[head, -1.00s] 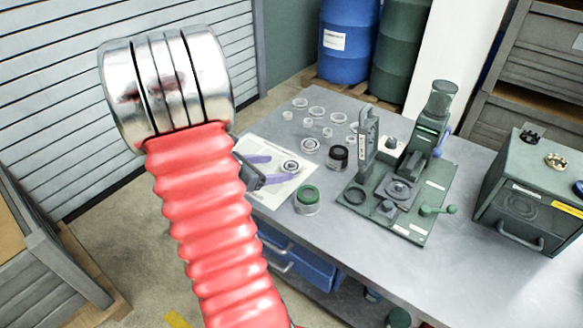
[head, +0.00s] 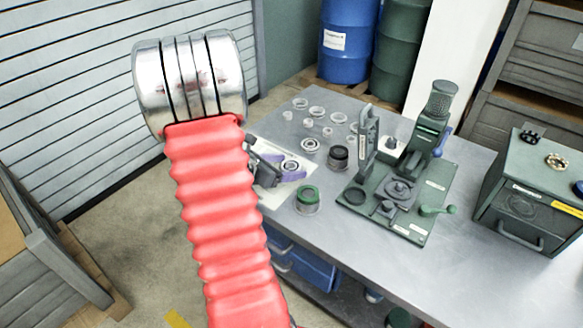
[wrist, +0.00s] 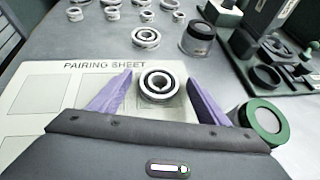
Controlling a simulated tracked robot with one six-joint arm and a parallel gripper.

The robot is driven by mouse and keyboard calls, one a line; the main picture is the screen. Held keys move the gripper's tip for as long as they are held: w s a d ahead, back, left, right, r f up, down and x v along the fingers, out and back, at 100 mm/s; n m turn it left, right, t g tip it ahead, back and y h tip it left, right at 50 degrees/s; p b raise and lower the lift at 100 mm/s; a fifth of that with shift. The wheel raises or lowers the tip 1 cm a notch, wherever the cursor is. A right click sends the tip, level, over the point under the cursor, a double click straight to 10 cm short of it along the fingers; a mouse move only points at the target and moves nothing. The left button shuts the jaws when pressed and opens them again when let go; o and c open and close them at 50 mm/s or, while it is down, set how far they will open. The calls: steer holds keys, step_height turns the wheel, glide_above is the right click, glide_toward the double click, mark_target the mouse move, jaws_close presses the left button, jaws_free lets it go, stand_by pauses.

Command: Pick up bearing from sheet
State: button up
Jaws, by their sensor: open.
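The bearing (wrist: 157,85) is a metal ring with dark inner rings, lying flat on the white pairing sheet (wrist: 40,88). In the head view the bearing (head: 292,166) shows near the sheet's right side. My gripper (wrist: 157,88) is open, with its two purple fingers on either side of the bearing. The fingers look low, near the sheet; I cannot tell whether they touch the bearing. In the head view my gripper (head: 285,170) is partly hidden behind my red arm sleeve, as is much of the sheet.
A green-lidded jar (head: 307,199) stands close to the right finger. A dark-topped jar (head: 338,157) and another bearing (head: 310,146) sit behind. Several rings stand farther back. A green press fixture (head: 398,190) is to the right. The table's front is clear.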

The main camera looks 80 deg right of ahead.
mark_target(287, 168)
steer(key=shift+c, duration=0.4)
steer(key=c, duration=1.2)
steer(key=shift+r, duration=0.1)
steer(key=shift+c, duration=0.2)
step_height(287, 168, up, 10)
stand_by(0.6)
